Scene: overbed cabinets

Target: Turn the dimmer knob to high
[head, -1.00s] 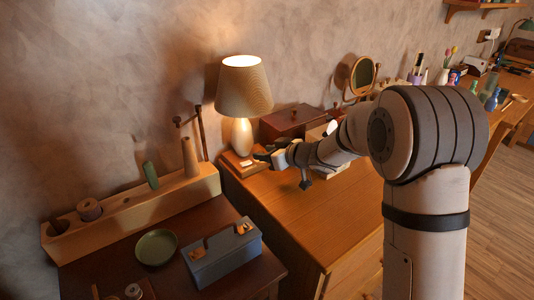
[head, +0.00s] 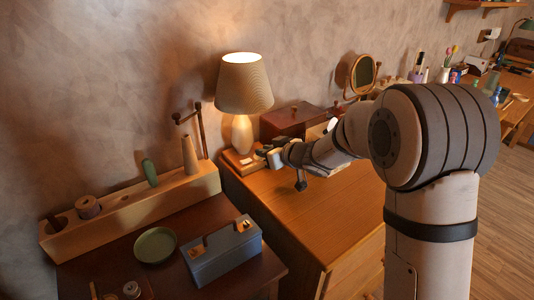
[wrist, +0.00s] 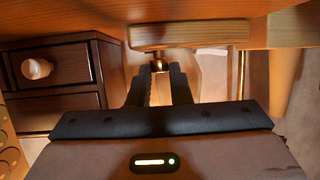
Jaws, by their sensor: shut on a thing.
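The lit table lamp (head: 243,90) stands on a square wooden base at the back of the wooden cabinet top, against the wall. My gripper (head: 262,151) is low beside this base in the head view. In the wrist view, the fingertips of my gripper (wrist: 160,68) are closed around a small brass-coloured dimmer knob (wrist: 158,64) at the edge of the wooden lamp base (wrist: 190,33). The fingers hide most of the knob, so its setting cannot be read.
A dark wooden box (head: 290,119) stands right of the lamp; its drawers (wrist: 55,75) show at left in the wrist view. A round mirror (head: 363,73) is farther right. A blue-grey caddy (head: 222,258) and green dish (head: 155,245) lie on the lower dark table. The cabinet top's front is clear.

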